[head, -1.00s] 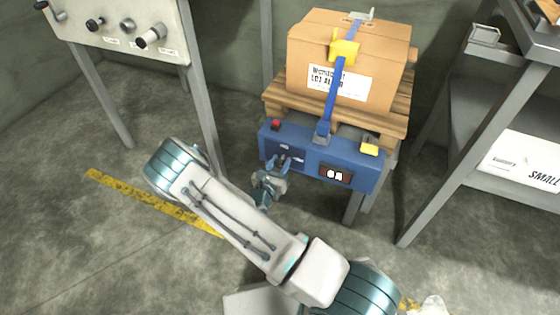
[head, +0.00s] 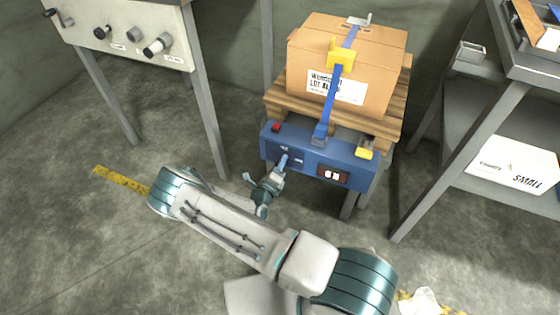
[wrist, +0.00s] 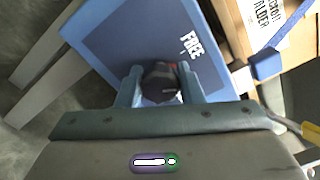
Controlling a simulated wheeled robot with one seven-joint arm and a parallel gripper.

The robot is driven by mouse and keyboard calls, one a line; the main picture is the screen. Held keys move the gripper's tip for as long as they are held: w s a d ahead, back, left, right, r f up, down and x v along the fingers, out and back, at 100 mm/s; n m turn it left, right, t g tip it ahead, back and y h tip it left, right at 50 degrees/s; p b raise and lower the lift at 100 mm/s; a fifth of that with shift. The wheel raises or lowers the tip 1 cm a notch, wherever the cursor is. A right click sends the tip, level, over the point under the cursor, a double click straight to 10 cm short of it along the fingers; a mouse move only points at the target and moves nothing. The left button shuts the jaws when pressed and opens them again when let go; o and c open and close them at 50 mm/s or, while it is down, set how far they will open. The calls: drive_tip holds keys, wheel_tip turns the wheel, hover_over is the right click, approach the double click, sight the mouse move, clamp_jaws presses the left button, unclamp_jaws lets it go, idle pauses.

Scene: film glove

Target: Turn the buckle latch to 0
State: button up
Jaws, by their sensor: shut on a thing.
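The blue control box (head: 345,159) stands below the strapped carton. Its front carries a dark panel and a small display (head: 332,176) with lit characters too small to read surely. My gripper (head: 283,161) is at the left part of that front. In the wrist view, my gripper (wrist: 160,76) is shut on the dark latch knob (wrist: 160,86), with one finger on each side. The word FREE (wrist: 191,45) shows on the panel beyond the right finger. In the head view, the knob is hidden behind my gripper. Its pointer setting cannot be told.
A red button (head: 276,127) and a yellow block (head: 364,153) flank the strap's lower end. A shelf (head: 485,125) stands right, a knob panel (head: 125,30) left.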

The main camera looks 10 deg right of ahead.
drive_tip(key=n+p, duration=0.1)
drive_tip(key=n, duration=0.4)
drive_tip(key=shift+f+n, duration=0.1)
drive_tip(key=shift+n, duration=0.2)
drive_tip(key=shift+s, duration=0.1)
idle(0.4)
drive_tip(key=o, duration=1)
drive_tip(key=shift+c, duration=0.2)
drive_tip(key=shift+a, duration=0.1)
drive_tip(key=p+v, duration=0.2)
drive_tip(key=v, duration=1.1)
drive_tip(key=shift+s+a+p, duration=0.2)
drive_tip(key=shift+s+p, duration=0.1)
drive_tip(key=shift+s, duration=0.05)
